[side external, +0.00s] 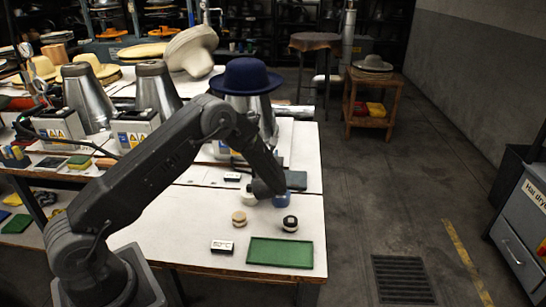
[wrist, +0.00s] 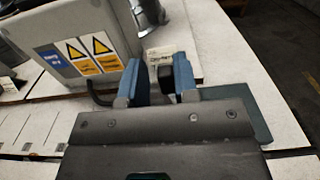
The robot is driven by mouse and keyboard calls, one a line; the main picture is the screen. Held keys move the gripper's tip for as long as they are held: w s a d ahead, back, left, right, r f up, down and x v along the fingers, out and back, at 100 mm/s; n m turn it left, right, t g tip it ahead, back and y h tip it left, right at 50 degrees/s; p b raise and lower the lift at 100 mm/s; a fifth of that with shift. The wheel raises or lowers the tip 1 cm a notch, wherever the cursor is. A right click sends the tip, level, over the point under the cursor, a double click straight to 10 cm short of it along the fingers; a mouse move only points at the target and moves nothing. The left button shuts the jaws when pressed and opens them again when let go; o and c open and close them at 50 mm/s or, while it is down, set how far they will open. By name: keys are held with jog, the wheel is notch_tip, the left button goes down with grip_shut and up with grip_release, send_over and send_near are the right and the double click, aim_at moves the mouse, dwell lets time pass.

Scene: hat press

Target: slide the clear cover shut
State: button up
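I cannot make out a clear cover in either view. My gripper (side external: 278,199) is low over the front part of the white table (side external: 190,215), its tip beside several small items. In the wrist view, my gripper's blue fingers (wrist: 155,82) stand apart with a gap between them. I see nothing held in the gap. A grey box with yellow warning labels (wrist: 83,50) is beyond the fingers to the left. A small white labelled item (wrist: 164,54) shows beyond the gap. My gripper body hides the area below the fingers.
A green tray (side external: 280,252), a dark round tin (side external: 290,223), a tan round piece (side external: 239,219) and a small labelled box (side external: 222,247) lie near the table's front. A blue hat (side external: 246,76) on a metal form stands behind. The floor at right is mostly clear.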

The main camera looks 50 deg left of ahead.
jog(key=o, duration=0.3)
jog(key=v, duration=1.4)
jog(key=shift+r, duration=0.1)
jog(key=shift+a, duration=0.1)
jog(key=s+a+r+n+g, duration=0.2)
jog(key=s+r+n+g, duration=0.95)
jog(key=s+n, duration=0.3)
jog(key=s+d+r+n+t+h, duration=0.1)
jog(key=s+d+r+n+h, duration=0.2)
jog(key=d+n+h, duration=0.1)
jog(key=s+d+r+n+t+h, duration=0.2)
jog(key=s+d+r+n+h, duration=0.1)
jog(key=d, duration=0.3)
jog(key=s+d+r+n+t+h, duration=0.1)
jog(key=s+d+r+n+h, duration=0.2)
jog(key=s+d+n+h, duration=0.2)
jog(key=shift+s+d+r+n+h, duration=0.15)
jog(key=shift+s+r+n+h, duration=0.1)
jog(key=shift+r+h, duration=0.15)
